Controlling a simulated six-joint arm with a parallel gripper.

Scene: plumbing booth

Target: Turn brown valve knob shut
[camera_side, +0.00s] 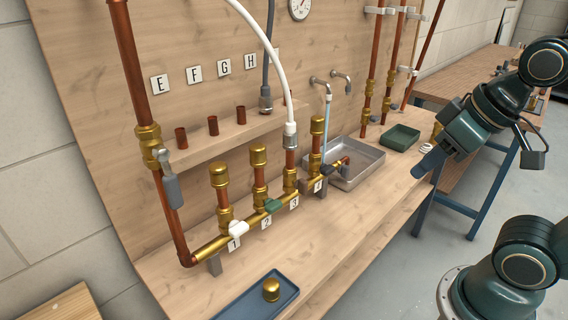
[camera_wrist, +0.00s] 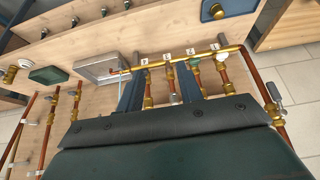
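A brass manifold (camera_side: 240,228) with copper risers runs along the bench, and it also shows in the wrist view (camera_wrist: 205,54). It carries a white knob (camera_side: 238,229) by label 1, a green knob (camera_side: 272,205) by label 2 and a dark knob (camera_side: 327,169) near the last label. I cannot make out a clearly brown knob in either view.
A grey sink (camera_side: 365,172) and a green tray (camera_side: 400,137) stand right of the manifold. A blue tray (camera_side: 250,302) with a brass cap (camera_side: 271,290) lies at the front.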

